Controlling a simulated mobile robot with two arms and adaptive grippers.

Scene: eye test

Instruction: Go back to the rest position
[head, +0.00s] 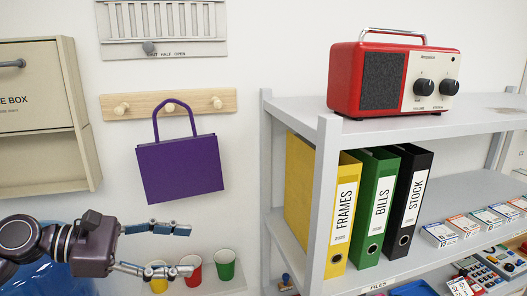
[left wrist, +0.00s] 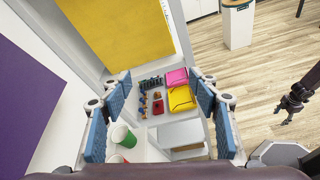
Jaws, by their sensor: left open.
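My left gripper (head: 180,250) is in the lower left of the head view, its two blue-padded fingers spread apart and pointing right. It is empty, below the purple bag (head: 180,168) and in front of the paper cups. In the left wrist view my left gripper (left wrist: 160,115) has its blue pads wide apart, with nothing held between them. My right gripper does not show in the head view. A dark jointed part (left wrist: 292,100) at the right of the left wrist view may belong to my right arm; its jaws cannot be made out.
The bag hangs on a wooden peg rail (head: 165,104). A grey shelf (head: 322,200) at right holds a red radio (head: 385,80) and yellow, green (head: 373,205) and black binders. Yellow, red and green (head: 225,266) cups stand near my left fingers. A beige box (head: 40,110) is on the left.

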